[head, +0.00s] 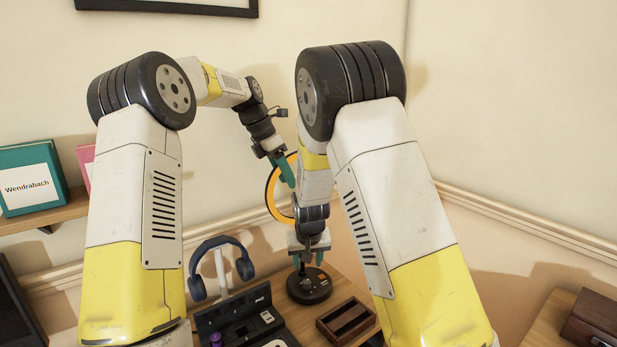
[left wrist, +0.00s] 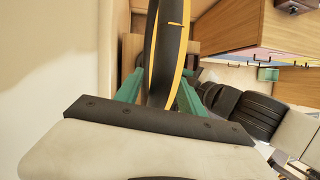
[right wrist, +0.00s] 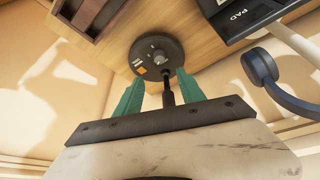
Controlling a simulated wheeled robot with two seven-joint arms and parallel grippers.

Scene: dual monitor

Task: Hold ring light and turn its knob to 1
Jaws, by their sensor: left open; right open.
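The ring light has a dark ring with a yellow-orange face (head: 271,192), a thin black pole and a round black base (head: 309,286) on the desk. In the right wrist view the base (right wrist: 148,48) shows a grey knob (right wrist: 160,58) and orange and white marks; the knob's setting is too small to read. My left gripper (head: 284,170) is open, with the ring (left wrist: 163,50) between its teal fingers in the left wrist view. My right gripper (head: 305,262) is open above the base, pointing down, with the pole (right wrist: 168,92) between or just beside its fingers. My right arm hides part of the ring.
Blue headphones (head: 243,265) hang on a white stand left of the base. A black pad device (head: 245,318) lies in front of them. A brown wooden tray (head: 346,320) sits right of the base, close by. Walls stand behind the desk.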

